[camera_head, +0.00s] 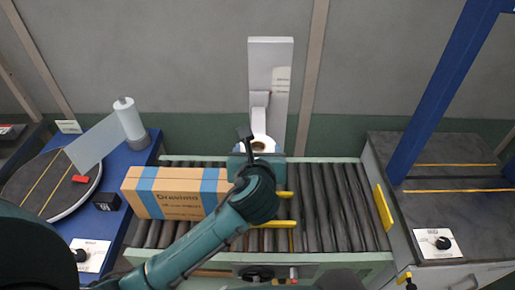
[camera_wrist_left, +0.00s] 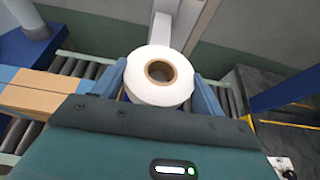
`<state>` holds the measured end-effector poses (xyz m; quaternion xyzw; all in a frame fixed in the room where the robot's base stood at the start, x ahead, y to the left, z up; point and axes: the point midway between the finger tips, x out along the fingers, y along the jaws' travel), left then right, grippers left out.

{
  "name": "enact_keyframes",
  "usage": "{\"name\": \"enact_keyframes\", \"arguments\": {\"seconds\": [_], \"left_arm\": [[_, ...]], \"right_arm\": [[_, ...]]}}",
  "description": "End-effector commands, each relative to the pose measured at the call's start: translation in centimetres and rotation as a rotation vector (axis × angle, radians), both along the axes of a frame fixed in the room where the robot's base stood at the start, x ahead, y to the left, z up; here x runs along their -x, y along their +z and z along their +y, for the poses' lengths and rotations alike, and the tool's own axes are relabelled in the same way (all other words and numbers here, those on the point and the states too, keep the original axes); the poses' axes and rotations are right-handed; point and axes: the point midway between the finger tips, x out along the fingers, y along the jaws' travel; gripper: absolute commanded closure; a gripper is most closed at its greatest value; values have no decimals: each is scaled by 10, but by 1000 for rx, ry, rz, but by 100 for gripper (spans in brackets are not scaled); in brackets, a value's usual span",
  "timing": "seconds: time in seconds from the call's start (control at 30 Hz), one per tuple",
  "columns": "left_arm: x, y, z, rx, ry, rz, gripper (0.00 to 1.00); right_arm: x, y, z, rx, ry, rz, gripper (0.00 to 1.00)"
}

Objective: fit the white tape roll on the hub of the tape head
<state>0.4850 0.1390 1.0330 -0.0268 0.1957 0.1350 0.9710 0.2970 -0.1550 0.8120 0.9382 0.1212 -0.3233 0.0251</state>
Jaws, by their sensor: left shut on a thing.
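The white tape roll (camera_wrist_left: 136,82) has a brown core and sits between the two fingers of my left gripper (camera_wrist_left: 160,88) in the left wrist view. The gripper is shut on it. In the head view a small part of the roll (camera_head: 263,139) shows above my left gripper (camera_head: 257,148), at the foot of the tape head. The tape head (camera_head: 270,62) is a tall pale post with a short arm above the conveyor. It also shows behind the roll in the left wrist view (camera_wrist_left: 164,20). The hub is hidden, so I cannot tell whether the roll touches it. My right gripper is out of view.
A cardboard box (camera_head: 165,205) with blue bands lies on the roller conveyor (camera_head: 335,200), left of my gripper. A film roll (camera_head: 129,118) and a turntable (camera_head: 30,185) stand at left. A blue post (camera_head: 440,90) rises at right. The right-hand rollers are bare.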

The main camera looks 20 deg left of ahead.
Motion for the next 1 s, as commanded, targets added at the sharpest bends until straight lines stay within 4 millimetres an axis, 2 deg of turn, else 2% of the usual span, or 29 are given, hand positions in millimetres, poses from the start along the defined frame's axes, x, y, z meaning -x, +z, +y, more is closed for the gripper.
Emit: {"name": "enact_keyframes", "arguments": {"seconds": [0.83, 0.87, 1.0], "left_arm": [[0, -21, 0, -2, 1, -1, 53], [0, -21, 0, -1, 1, -1, 27], [0, -20, 0, 0, 0, -1, 16]], "right_arm": [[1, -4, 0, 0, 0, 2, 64], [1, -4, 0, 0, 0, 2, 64], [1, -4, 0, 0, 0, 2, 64]]}}
